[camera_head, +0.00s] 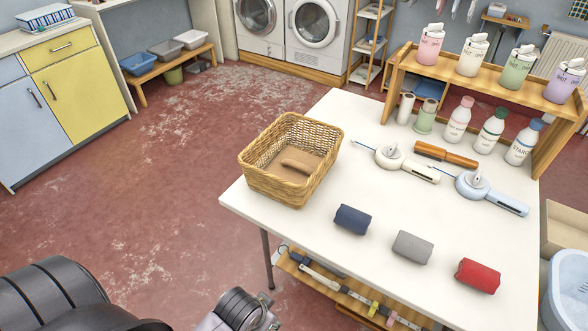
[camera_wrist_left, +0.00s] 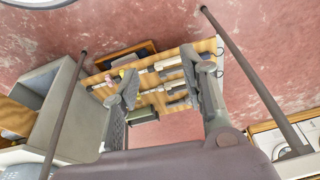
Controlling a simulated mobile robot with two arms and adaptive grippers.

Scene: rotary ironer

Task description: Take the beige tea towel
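A beige rolled towel (camera_head: 300,162) lies inside the wicker basket (camera_head: 262,180), against the brown bottom, on the left part of the white table. In the left wrist view my left gripper (camera_wrist_left: 165,78) is open, with nothing between its fingers. It faces the space below the tabletop, where a wooden shelf (camera_wrist_left: 205,46) shows behind the fingers. In the head view, part of what looks like my left gripper (camera_head: 262,312) shows at the bottom edge, low in front of the table and apart from the basket. My right gripper is not in view.
Navy (camera_head: 352,219), grey (camera_head: 412,247) and red (camera_head: 478,276) rolled towels lie along the table's near side. The red floor left of the table is clear.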

